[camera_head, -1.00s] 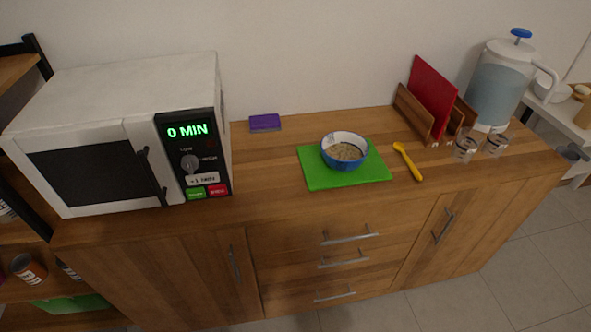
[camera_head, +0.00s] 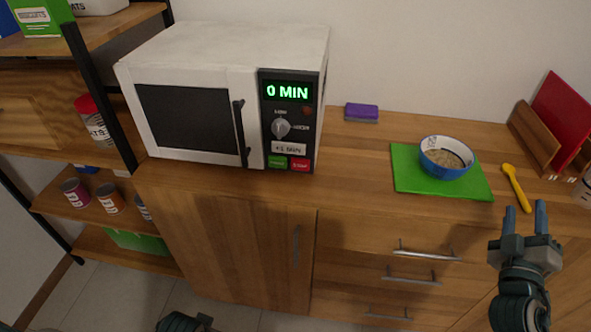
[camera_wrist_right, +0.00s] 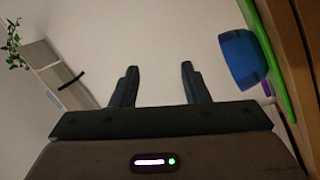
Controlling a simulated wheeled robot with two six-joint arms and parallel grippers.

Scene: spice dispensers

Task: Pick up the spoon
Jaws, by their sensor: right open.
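The yellow spoon (camera_head: 517,188) lies on the wooden counter, right of the green cutting board (camera_head: 408,180). My right gripper (camera_head: 525,216) is open, with its two fingers pointing up the picture just below the spoon's handle end in the head view. I see nothing between its fingers. In the right wrist view the open fingers (camera_wrist_right: 158,85) show empty, and the spoon cannot be made out. A dark part of my left arm, perhaps its gripper (camera_head: 186,322), shows at the bottom edge; its jaws are not clear.
A blue bowl (camera_head: 446,168) of food stands on the green board; it also shows in the right wrist view (camera_wrist_right: 243,60). A microwave (camera_head: 190,105) stands at the left and a purple sponge (camera_head: 362,112) at the back. A red board (camera_head: 562,115) stands in a wooden rack at the right.

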